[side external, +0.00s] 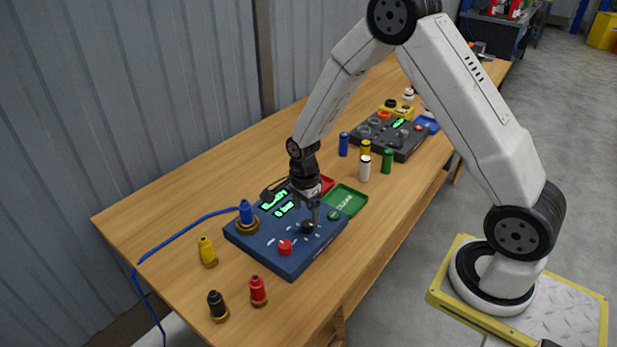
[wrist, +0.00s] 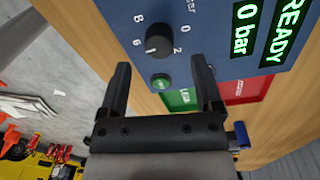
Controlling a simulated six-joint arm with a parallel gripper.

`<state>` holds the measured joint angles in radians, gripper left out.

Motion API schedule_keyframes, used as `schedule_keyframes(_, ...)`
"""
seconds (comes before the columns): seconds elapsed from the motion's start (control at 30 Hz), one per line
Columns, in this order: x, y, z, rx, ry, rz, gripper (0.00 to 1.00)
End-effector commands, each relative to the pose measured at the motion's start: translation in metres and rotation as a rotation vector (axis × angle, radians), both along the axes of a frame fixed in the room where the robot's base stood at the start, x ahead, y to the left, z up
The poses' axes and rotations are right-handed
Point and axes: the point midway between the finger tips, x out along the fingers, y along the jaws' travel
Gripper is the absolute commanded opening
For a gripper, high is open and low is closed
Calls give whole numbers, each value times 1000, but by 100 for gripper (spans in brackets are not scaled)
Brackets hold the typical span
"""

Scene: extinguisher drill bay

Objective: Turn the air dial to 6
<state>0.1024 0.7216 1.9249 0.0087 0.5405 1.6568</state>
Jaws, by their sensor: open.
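The air dial is a round black knob (wrist: 159,39) on the blue panel (wrist: 120,12), with white numbers around it. I can read 0, 2, 6 and 8 there. A small pale mark shows on the knob, but I cannot tell surely which number it points at. The panel display (wrist: 243,28) reads 0 bar and READY in green. My gripper (wrist: 160,66) is open and empty, its two fingers apart on either side below the dial. In the side view my gripper (side external: 311,212) is close above the dial (side external: 307,227) on the blue panel (side external: 255,240).
A green button (wrist: 161,82) lies between the fingertips. Green (side external: 351,200) and red (side external: 327,184) trays stand behind the panel. A red knob (side external: 285,247) and a blue fitting with hose (side external: 246,214) are on the panel. Small yellow, black and red bottles stand in front.

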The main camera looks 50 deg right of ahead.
Motion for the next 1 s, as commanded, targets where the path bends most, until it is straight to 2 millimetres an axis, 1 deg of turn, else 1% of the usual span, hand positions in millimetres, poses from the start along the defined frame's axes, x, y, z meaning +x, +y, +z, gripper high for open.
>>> schedule_keyframes(0.03,0,0,7,0,-2,0,83)
schedule_keyframes(0.1,0,0,14,0,-2,0,83)
schedule_keyframes(0.33,1,0,33,0,0,0,83)
schedule_keyframes(0.5,1,0,37,0,1,0,83)
schedule_keyframes(0.8,1,0,38,0,0,1,83)
schedule_keyframes(1.0,-2,2,43,1,-11,60,83)
